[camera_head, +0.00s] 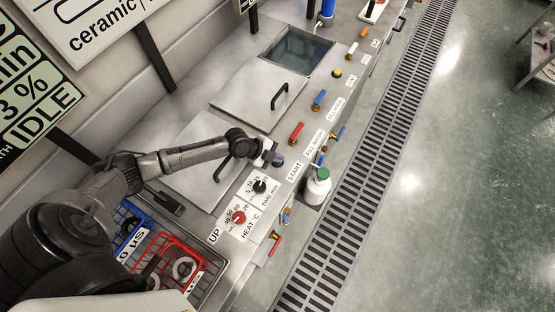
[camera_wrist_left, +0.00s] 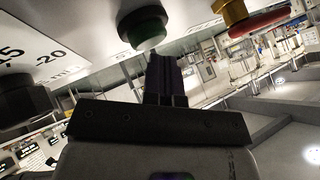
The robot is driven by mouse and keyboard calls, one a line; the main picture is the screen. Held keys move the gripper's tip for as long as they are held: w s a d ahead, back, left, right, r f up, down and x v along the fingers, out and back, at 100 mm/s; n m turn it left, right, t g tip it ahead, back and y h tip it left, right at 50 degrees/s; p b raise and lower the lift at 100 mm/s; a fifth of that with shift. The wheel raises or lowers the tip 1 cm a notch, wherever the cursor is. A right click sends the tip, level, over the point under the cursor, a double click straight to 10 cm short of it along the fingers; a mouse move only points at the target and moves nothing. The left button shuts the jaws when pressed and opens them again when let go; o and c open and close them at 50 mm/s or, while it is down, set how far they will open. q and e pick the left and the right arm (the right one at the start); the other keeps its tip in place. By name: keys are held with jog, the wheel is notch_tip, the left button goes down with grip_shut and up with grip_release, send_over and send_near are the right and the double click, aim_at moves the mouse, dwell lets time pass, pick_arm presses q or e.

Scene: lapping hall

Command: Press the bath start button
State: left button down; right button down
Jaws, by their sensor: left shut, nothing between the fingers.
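The green start button (camera_wrist_left: 142,27) shows at the top of the left wrist view. In the head view my left gripper hides it, beside the START label (camera_head: 294,173). My left gripper (camera_head: 278,162) is shut and empty, low over the front panel. In the left wrist view its closed fingertips (camera_wrist_left: 160,62) reach right up to the edge of the green button. I cannot tell whether they touch it. A display (camera_head: 38,117) at the left reads IDLE. My right gripper is not in view.
A black time knob (camera_head: 260,186) and a red heat knob (camera_head: 238,217) sit nearby on the panel. A red-handled valve (camera_head: 297,131) is on the other side of the gripper. A white bottle (camera_head: 317,187) stands at the panel's front. Blue and red baskets (camera_head: 197,258) are at lower left.

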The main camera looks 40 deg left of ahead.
pick_arm(q)
jog(key=shift+f+b, duration=0.5)
jog(key=shift+b, duration=0.1)
dwell(0.7)
jog(key=shift+r, duration=0.2)
jog(key=shift+r+p, duration=0.65)
jog(key=shift+r, duration=0.1)
jog(key=shift+r+p, duration=1.75)
jog(key=shift+r, duration=0.75)
jog(key=shift+s, duration=0.1)
